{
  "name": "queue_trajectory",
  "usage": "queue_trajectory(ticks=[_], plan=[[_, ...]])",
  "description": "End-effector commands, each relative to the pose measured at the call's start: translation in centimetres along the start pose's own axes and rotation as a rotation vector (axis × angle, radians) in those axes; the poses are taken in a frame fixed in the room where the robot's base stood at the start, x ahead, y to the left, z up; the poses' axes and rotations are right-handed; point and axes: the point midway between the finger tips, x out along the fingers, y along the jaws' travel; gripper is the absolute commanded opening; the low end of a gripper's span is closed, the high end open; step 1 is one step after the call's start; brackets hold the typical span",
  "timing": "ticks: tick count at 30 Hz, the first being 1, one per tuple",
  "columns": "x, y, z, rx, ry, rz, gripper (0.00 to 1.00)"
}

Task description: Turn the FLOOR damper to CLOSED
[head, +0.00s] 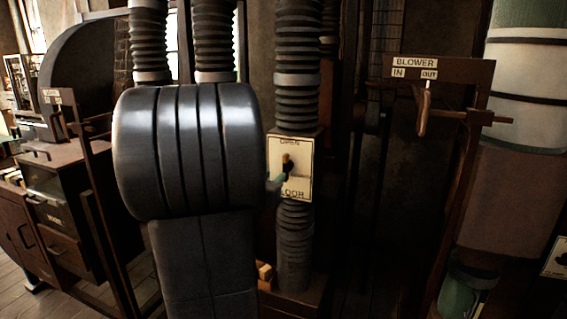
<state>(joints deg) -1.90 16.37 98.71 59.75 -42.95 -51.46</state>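The FLOOR damper plate (302,150) is a cream panel on a dark ribbed duct, right of my arm. OPEN is at its top and the partly covered word FLOOR at its bottom. Small lettering at its right edge is too small to read. A small dark lever with a brownish tip (287,160) shows near the plate's middle; its exact setting is unclear. A small pale green piece, perhaps a fingertip of my gripper (274,183), shows at the plate's lower left; the rest is hidden. Contact with the lever cannot be told.
The BLOWER frame (440,66) with IN and OUT labels and a hanging wooden handle (424,112) stands at right. A thick pipe (520,200) is at far right. A dark cabinet (60,200) stands at left. Some wooden floor (45,295) shows at lower left.

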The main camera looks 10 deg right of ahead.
Motion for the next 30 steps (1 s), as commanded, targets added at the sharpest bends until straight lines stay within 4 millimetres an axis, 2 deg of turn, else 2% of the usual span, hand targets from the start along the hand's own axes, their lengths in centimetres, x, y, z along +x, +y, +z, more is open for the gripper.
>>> queue_trajectory(ticks=[3, 9, 15, 21, 28, 29, 30], plan=[[2.6, 0.1, 0.0, -0.001, -0.002, 0.003, 0.33], [6.6, 0.0, 0.0, -0.002, -0.002, 0.000, 0.33], [9.2, 0.0, 0.0, 0.000, -0.001, -0.001, 0.33], [10.2, 0.0, 0.0, -0.001, 0.000, -0.002, 0.33], [10.2, 0.0, 0.0, 0.000, 0.000, -0.002, 0.33], [10.2, 0.0, 0.0, 0.000, 0.000, -0.002, 0.31], [10.2, 0.0, 0.0, 0.000, 0.000, -0.002, 0.23]])
